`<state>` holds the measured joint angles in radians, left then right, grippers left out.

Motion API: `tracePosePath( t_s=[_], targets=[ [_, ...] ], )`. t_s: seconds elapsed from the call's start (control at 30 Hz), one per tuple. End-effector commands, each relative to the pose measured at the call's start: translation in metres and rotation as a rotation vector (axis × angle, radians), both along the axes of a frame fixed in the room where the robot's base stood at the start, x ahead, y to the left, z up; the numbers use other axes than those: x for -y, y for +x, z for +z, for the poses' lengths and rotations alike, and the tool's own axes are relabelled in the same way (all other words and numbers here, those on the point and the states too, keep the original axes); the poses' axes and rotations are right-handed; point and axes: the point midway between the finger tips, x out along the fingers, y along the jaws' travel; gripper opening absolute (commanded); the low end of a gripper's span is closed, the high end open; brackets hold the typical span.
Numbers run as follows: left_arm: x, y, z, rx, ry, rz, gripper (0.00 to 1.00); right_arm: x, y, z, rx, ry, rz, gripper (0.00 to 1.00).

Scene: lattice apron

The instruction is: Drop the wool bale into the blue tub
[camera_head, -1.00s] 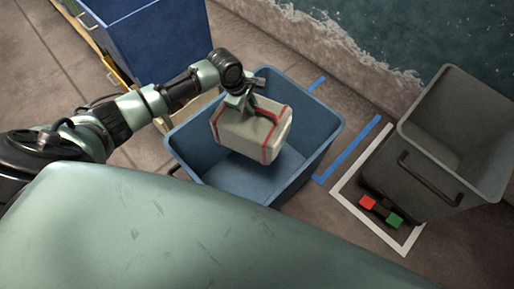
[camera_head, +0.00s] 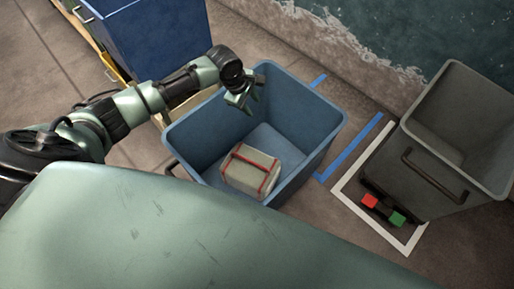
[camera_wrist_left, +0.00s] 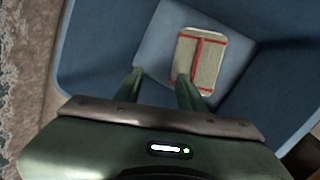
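The wool bale (camera_head: 249,172), pale with red straps, lies inside the blue tub (camera_head: 318,108), on its floor towards the near side. It also shows in the left wrist view (camera_wrist_left: 212,62), below the fingers and apart from them. My left gripper (camera_head: 244,103) is over the tub, high above the bale. Its two fingers (camera_wrist_left: 163,84) are spread with nothing between them. My right gripper is in neither view.
A grey bin (camera_head: 435,150) stands at the right by a white-taped outline (camera_head: 352,213), with a red and a green block (camera_head: 398,218) beside it. A darker blue container (camera_head: 155,40) stands at upper left. Blue tape (camera_head: 350,148) marks the floor.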

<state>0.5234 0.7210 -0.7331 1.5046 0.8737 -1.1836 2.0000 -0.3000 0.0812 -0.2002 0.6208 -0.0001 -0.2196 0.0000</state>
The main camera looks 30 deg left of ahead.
Motion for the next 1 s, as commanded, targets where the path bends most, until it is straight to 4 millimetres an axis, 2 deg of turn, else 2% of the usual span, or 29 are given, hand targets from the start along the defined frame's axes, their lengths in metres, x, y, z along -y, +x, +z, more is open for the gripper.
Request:
tracePosePath(
  t_s=[0.07, 0.17, 0.4, 0.6, 1.0],
  targets=[
    [0.0, -0.002, -0.002, -0.006, 0.001, -0.001, 0.4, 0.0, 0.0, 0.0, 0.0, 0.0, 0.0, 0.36],
    [-0.002, -0.004, 0.007, -0.003, 0.001, 0.0, 0.4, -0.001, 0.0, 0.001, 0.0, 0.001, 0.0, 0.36],
    [-0.008, -0.014, 0.047, 0.002, -0.001, -0.001, 0.4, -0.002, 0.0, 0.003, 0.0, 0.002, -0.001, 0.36],
    [-0.011, -0.021, 0.07, 0.003, -0.001, 0.0, 0.4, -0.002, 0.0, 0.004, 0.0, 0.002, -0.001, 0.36],
    [-0.012, -0.022, 0.075, 0.003, -0.001, 0.0, 0.4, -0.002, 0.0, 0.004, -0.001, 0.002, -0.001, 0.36]
  ],
)
